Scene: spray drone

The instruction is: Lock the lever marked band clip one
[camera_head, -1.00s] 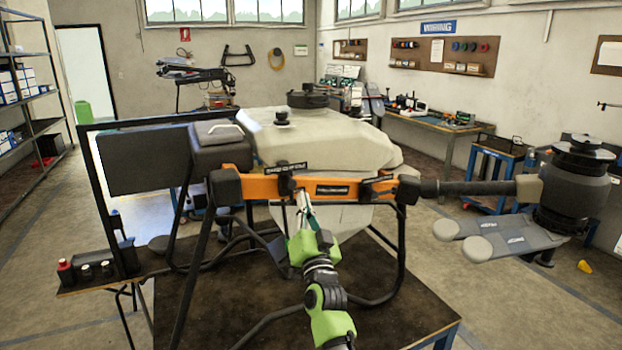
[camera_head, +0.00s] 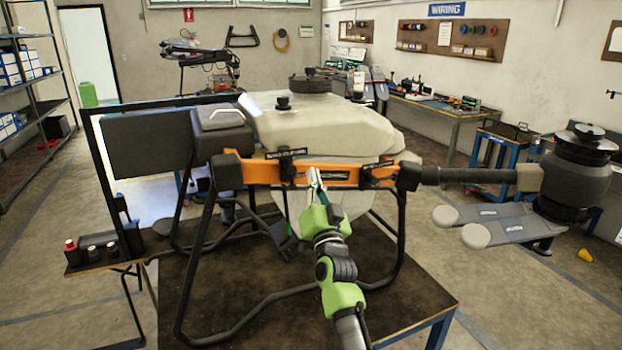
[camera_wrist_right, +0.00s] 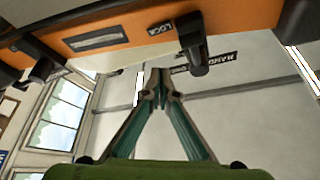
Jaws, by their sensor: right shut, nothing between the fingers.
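The spray drone's orange band (camera_head: 335,173) runs across its front. A dark label (camera_head: 286,153) sits above a small black lever (camera_head: 287,172) on the band; the label is too small to read here. In the right wrist view a black lever (camera_wrist_right: 193,45) hangs down from the orange band (camera_wrist_right: 120,30), beside a label reading LOCK (camera_wrist_right: 160,28). Another dark label (camera_wrist_right: 214,63) lies behind it, only partly legible. My right gripper (camera_head: 316,178) is shut and empty, just right of the lever in the head view. Its fingertips (camera_wrist_right: 160,86) appear below and left of the lever, apart from it.
The drone's pale tank (camera_head: 330,130) stands above the band, and its black legs (camera_head: 190,270) rest on a dark table (camera_head: 400,300). Small bottles (camera_head: 92,252) stand at the left. Floor is open around the table.

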